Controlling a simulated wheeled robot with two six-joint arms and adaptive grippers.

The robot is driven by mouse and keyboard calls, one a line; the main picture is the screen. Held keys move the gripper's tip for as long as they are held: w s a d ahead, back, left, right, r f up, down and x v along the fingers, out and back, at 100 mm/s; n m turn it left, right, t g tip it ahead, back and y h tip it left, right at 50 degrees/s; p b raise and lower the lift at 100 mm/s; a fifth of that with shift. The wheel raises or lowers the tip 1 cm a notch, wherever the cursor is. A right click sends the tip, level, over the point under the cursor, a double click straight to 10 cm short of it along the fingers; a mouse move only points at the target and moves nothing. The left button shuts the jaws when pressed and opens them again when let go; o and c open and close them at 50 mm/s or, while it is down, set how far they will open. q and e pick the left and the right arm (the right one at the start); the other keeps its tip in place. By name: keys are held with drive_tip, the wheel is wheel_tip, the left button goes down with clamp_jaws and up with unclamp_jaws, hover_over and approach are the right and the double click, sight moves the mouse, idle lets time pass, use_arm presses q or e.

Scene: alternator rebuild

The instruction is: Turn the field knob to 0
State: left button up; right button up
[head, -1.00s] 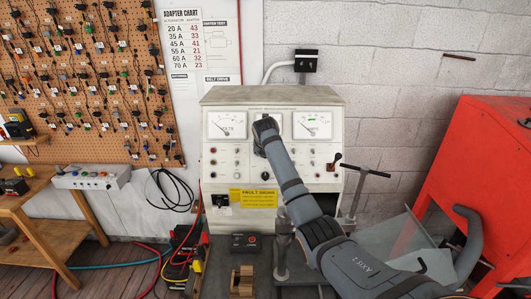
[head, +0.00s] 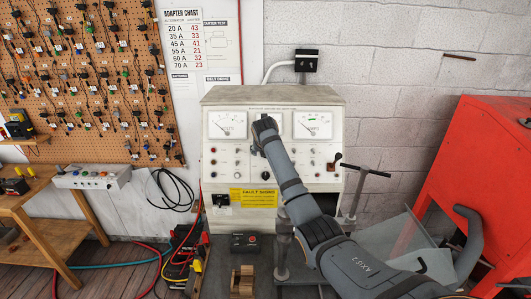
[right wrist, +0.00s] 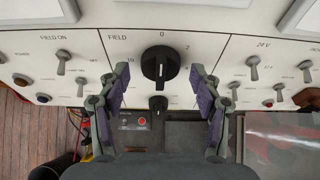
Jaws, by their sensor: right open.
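The field knob (right wrist: 160,64) is large and black, with a white mark on its face, on the tester's white panel under the word FIELD. A 0 is printed above it, a 2 to its upper right and a 10 to its left. My right gripper (right wrist: 156,80) is open, one finger on each side of the knob, with a gap on both sides. In the head view my right gripper (head: 264,132) is at the panel between the two meters and hides the knob. I cannot tell the exact setting. My left gripper is not in view.
A smaller black knob (right wrist: 158,104) sits just below the field knob. Toggle switches (right wrist: 63,58) and coloured buttons flank it on the test bench (head: 325,155). A T-handle (head: 362,170) stands at the bench's right. A red cabinet (head: 475,165) is farther right.

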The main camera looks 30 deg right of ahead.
drive_tip(key=shift+r, duration=0.1)
drive_tip(key=v, duration=1.2)
drive_tip(key=shift+s, duration=0.1)
